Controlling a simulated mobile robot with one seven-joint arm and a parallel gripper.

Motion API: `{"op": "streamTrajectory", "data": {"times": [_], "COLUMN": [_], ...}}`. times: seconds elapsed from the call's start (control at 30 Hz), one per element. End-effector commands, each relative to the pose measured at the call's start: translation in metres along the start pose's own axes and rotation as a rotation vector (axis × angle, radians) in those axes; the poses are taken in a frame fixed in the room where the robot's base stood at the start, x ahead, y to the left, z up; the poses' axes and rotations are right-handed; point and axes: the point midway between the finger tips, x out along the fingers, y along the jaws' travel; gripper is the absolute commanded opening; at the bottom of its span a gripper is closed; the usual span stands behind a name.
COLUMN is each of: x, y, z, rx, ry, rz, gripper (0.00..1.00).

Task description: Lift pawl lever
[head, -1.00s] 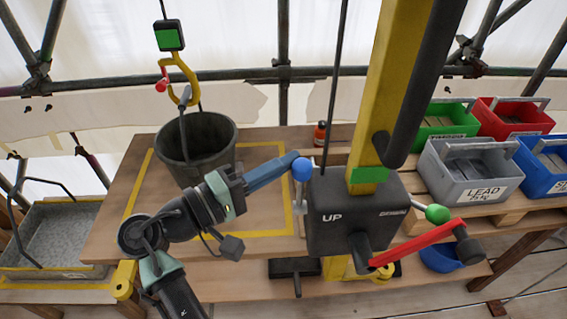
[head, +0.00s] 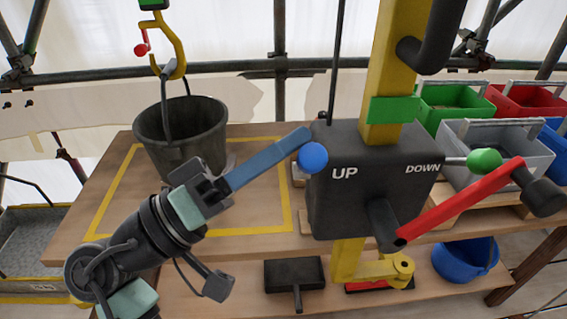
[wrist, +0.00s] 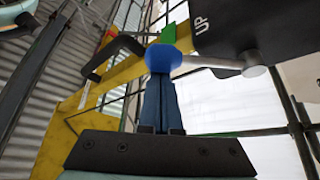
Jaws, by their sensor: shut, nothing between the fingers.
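A dark winch box (head: 350,205) marked UP and DOWN stands at the front of the bench. A blue ball knob (head: 312,157) is at its UP side, and a lever with a green ball knob (head: 484,160) sticks out at its DOWN side. No label says which is the pawl lever. My gripper (head: 306,134) is shut and empty, its blue fingertips right at the blue knob. In the wrist view the blue knob (wrist: 162,58) covers the tips of my gripper (wrist: 160,78), and its pale rod runs to the box. I cannot tell whether they touch.
A red crank arm (head: 460,205) with a dark grip juts from the box's front right. A yellow post (head: 390,70) rises behind it. A dark bucket (head: 182,138) stands on the bench at left, below a yellow hook (head: 167,45). Coloured bins stand at right.

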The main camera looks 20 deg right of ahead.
Motion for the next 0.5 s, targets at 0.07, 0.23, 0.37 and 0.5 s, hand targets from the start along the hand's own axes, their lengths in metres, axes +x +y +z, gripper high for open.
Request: {"op": "streamTrajectory", "data": {"times": [0.07, 0.23, 0.37, 0.5], "x": [-0.0048, -0.0072, -0.0082, -0.0085], "y": [-0.0047, -0.0021, -0.0003, 0.0008], "z": [0.0080, 0.0119, 0.0135, 0.0139], "rx": [0.035, 0.089, 0.113, 0.128], "ry": [0.000, 0.000, 0.000, 0.001], "rz": [0.020, 0.051, 0.067, 0.075], "gripper": [0.00, 0.00, 0.00, 0.00]}}
